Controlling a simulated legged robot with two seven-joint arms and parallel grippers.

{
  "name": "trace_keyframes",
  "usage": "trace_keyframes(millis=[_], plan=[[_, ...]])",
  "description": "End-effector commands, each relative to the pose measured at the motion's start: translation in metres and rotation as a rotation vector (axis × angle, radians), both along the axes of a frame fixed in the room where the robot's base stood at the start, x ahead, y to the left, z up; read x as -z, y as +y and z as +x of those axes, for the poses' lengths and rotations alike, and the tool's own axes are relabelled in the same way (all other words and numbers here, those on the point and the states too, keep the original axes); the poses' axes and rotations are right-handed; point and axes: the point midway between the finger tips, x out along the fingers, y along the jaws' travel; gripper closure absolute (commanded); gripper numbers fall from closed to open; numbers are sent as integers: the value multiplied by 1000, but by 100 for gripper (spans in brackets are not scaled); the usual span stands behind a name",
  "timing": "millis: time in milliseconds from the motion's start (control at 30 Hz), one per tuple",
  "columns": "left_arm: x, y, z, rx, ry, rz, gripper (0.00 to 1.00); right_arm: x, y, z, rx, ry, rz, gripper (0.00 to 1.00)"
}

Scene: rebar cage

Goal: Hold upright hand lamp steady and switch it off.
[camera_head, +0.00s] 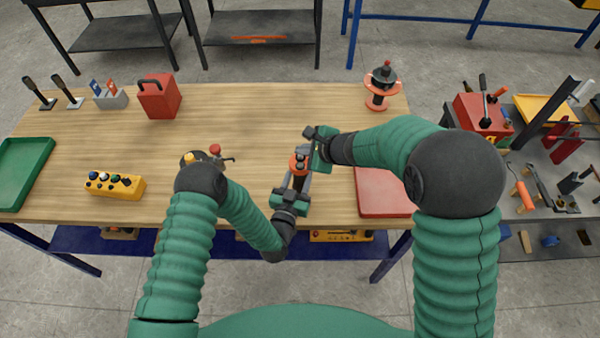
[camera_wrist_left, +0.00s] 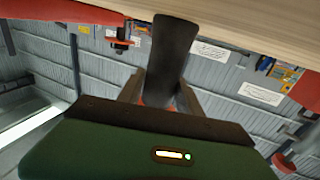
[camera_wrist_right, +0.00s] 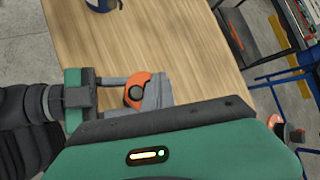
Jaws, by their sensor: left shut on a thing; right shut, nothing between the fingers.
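The hand lamp (camera_head: 299,162), orange with a dark top, stands near the table's front middle. My left gripper (camera_head: 296,182) is shut around it from the near side. In the left wrist view a dark upright part of the lamp (camera_wrist_left: 172,55) shows between the two fingers. My right gripper (camera_head: 310,155) is shut and empty, right beside the lamp's top. In the right wrist view the orange lamp head (camera_wrist_right: 137,88) is at my right fingertips, with my left gripper beyond. I cannot tell whether they touch, and the switch and light state cannot be made out.
A red tray (camera_head: 383,192) lies right of the lamp. A red-and-black lantern (camera_head: 382,86) stands at the back right. A yellow button box (camera_head: 114,185), a red can (camera_head: 158,97) and a green tray (camera_head: 22,165) are on the left. The table's back middle is clear.

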Motion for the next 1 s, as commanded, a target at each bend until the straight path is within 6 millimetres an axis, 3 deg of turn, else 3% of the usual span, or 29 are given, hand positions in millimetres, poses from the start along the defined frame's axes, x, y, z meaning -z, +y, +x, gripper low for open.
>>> trace_keyframes(millis=[133, 533, 833, 867, 1000], plan=[[0, 0, 0, 0, -1, 0, 100, -6, 0, 0, -2, -2, -1, 100], [0, 0, 0, 0, -1, 0, 100, -54, 0, 1, -2, -4, 0, 100], [0, 0, 0, 0, -1, 0, 100, -61, 0, 0, 0, -1, 0, 100], [0, 0, 0, 0, -1, 0, 57, -61, 0, 0, 0, -1, 0, 100], [0, 0, 0, 0, -1, 0, 38, -60, 0, 0, 0, -1, 0, 100]])
